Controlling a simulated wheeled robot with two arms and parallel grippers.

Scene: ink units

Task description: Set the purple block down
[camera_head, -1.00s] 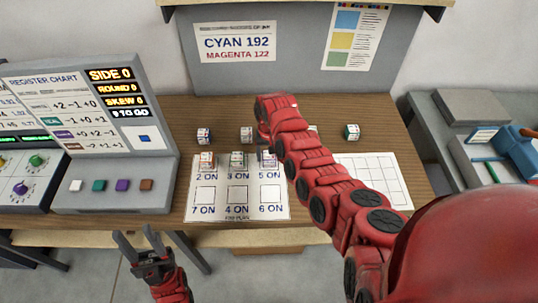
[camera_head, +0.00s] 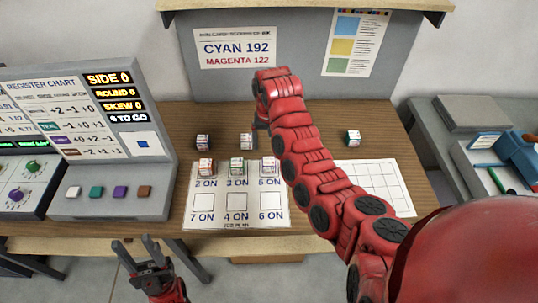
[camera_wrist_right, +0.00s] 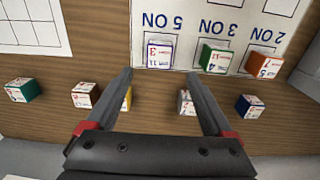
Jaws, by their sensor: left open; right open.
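The purple block (camera_wrist_right: 160,54) sits upright on the printed sheet (camera_head: 232,221), in the right cell of the upper row, by the "5 ON" label. It also shows in the head view (camera_head: 269,168). My right gripper (camera_wrist_right: 159,76) is open and empty. Its fingertips are just short of the purple block, on the table side, and apart from it. In the head view my right arm hides most of this gripper. My left gripper (camera_head: 133,247) is open and empty, in front of the table's near edge.
A green block (camera_wrist_right: 216,57) and an orange block (camera_wrist_right: 264,65) fill the same row. Behind the sheet stand a blue block (camera_wrist_right: 249,107), grey block (camera_wrist_right: 187,102), yellow block (camera_wrist_right: 127,100), brown block (camera_wrist_right: 85,95) and another green block (camera_wrist_right: 22,91). The console (camera_head: 110,205) is left.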

